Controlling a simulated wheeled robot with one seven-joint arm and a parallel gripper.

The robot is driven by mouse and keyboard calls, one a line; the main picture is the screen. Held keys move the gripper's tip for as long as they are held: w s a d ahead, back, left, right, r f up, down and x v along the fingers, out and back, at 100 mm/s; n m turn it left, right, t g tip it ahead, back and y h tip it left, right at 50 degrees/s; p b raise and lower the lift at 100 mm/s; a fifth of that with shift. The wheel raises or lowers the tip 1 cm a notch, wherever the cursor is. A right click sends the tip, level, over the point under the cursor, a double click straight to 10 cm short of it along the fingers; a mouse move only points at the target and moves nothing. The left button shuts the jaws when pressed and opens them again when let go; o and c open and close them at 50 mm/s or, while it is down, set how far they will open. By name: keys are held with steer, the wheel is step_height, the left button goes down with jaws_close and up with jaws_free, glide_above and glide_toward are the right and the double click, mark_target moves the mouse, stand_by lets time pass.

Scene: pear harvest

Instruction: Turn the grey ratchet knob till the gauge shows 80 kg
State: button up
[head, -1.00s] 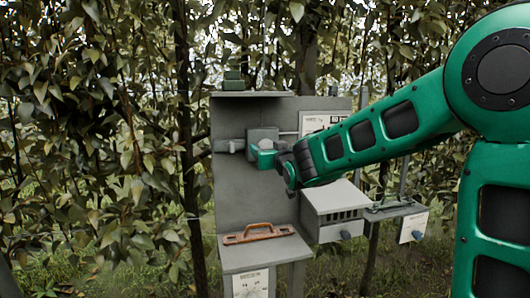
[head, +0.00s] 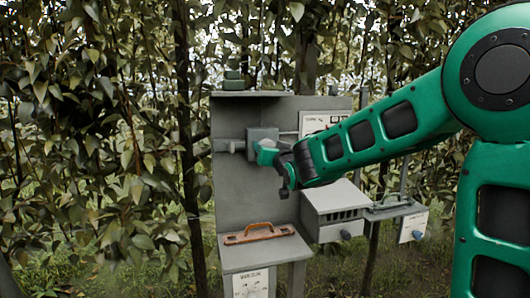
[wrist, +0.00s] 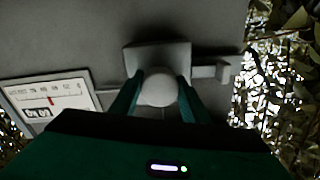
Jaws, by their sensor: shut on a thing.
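The grey ratchet knob (wrist: 158,88) shows as a pale round face on a grey block (wrist: 157,58) in the wrist view. My gripper (head: 268,154) is shut on the knob, with one green finger on each side of it. In the head view the fingers hide most of the knob. The gauge (wrist: 50,101) is a white plate on the same grey panel, seen turned over in the wrist view. Its red pointer stands near the middle of the scale; the figures are too small to read surely. In the head view my arm partly covers the gauge (head: 318,121).
A grey bar sticks out beside the block (head: 230,146). Leafy branches surround the panel.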

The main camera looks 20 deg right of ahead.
steer(key=m, duration=0.4)
steer(key=shift+a, duration=0.1)
steer(key=shift+f+m, duration=0.1)
steer(key=shift+m, duration=1.5)
steer(key=o, duration=1.1)
steer(key=shift+c, duration=0.2)
steer(key=s, duration=1)
steer(key=shift+s+d+f, duration=0.15)
steer(key=shift+s+d, duration=0.1)
steer(key=shift+s, duration=0.1)
